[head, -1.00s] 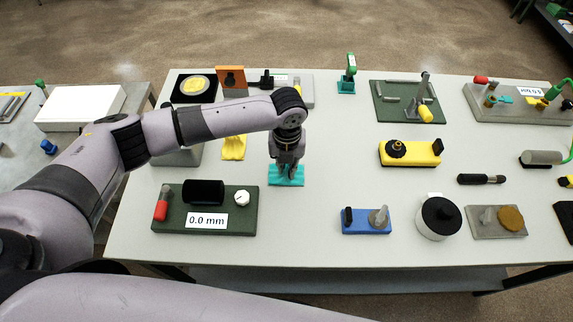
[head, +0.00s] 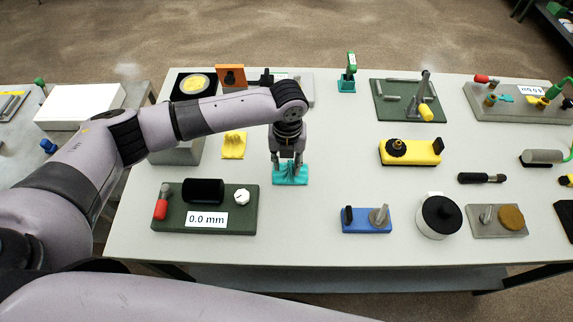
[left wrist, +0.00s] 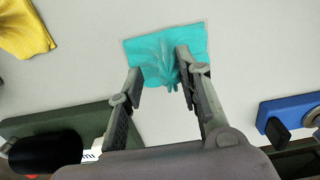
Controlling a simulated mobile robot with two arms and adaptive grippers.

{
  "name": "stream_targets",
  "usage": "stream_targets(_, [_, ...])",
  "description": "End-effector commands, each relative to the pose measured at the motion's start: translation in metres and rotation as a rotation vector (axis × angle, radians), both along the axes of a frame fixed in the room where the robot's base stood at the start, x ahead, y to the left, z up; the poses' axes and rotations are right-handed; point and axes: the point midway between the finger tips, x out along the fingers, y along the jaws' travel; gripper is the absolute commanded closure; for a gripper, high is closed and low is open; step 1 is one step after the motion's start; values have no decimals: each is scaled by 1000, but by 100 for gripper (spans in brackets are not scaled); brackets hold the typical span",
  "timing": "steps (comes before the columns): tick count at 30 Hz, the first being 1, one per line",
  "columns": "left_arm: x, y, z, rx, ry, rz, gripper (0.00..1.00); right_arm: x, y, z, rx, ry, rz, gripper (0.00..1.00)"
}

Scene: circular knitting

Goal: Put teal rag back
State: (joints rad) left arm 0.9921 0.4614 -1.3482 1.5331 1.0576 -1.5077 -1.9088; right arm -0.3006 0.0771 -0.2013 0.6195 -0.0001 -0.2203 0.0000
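The teal rag (head: 290,178) lies on the table just right of the green gauge board. In the left wrist view the teal rag (left wrist: 155,50) is a flat square with a bunched, creased middle. My left gripper (head: 287,164) is right above it, pointing down. Its fingers stand apart in the left wrist view (left wrist: 158,62), with the rag's near part between and beyond them; the right fingertip overlaps the rag in the picture. Whether a finger touches the cloth I cannot tell. My right gripper is not in view.
A yellow rag (head: 233,145) lies to the left. The green board (head: 245,215) with the 0.0 mm label is in front left. A blue block (head: 365,226) and a white-black round device (head: 438,218) stand to the right. The table between rag and yellow device (head: 412,155) is clear.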

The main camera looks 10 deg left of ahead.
Motion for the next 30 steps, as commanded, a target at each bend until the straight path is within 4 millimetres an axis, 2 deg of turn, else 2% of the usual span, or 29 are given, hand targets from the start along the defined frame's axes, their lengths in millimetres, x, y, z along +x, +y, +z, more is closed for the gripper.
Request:
stream_targets(9, [1,-1,67,0,-5,-2,67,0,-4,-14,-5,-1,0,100])
stream_targets(15, [1,-1,96,0,-2,-1,67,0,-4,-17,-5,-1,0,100])
stream_targets(20, [0,-1,105,1,-1,-2,67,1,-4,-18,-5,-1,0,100])
stream_targets(30, [0,-1,106,1,0,-1,67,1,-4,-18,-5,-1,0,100])
